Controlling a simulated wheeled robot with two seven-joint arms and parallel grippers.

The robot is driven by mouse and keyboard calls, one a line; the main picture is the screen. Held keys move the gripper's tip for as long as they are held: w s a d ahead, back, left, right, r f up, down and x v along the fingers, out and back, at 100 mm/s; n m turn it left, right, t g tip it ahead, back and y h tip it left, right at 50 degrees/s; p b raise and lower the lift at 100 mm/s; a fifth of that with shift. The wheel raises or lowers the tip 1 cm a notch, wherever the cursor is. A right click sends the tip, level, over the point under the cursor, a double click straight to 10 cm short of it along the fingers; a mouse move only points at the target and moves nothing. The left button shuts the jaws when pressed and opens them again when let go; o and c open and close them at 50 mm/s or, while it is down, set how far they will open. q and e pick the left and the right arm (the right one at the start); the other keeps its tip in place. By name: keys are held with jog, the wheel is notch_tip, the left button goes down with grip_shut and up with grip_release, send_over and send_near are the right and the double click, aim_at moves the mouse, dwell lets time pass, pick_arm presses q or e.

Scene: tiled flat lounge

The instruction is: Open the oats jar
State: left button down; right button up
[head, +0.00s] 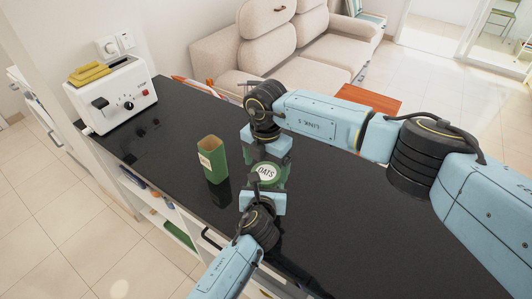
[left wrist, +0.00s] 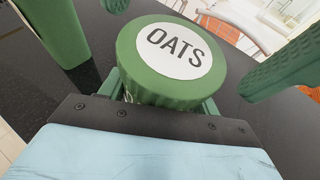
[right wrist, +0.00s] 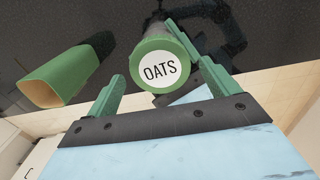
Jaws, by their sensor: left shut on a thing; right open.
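The oats jar (head: 266,172) stands upright on the dark counter, its green lid with a white OATS label on top. The lid (left wrist: 172,55) also shows close up in the left wrist view, and the jar (right wrist: 158,68) in the right wrist view. My left gripper (head: 264,190) is shut on the jar's body below the lid, from the near side. My right gripper (head: 267,158) is on the far side, open, its fingers (right wrist: 160,85) spread to either side of the lid and apart from it. Most of the jar's body is hidden under the lid and behind the grippers.
A green open-topped carton (head: 213,160) stands on the counter (head: 180,130) just left of the jar. A white toaster (head: 115,95) with bread in it is at the far left end. A sofa (head: 250,50) is behind the counter. Clear counter lies between toaster and carton.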

jog(key=shift+f, duration=0.9)
jog(key=shift+c, duration=0.2)
jog(key=c, duration=1)
jog(key=shift+o, duration=0.2)
jog(key=n, duration=1.3)
jog(key=o, duration=1.1)
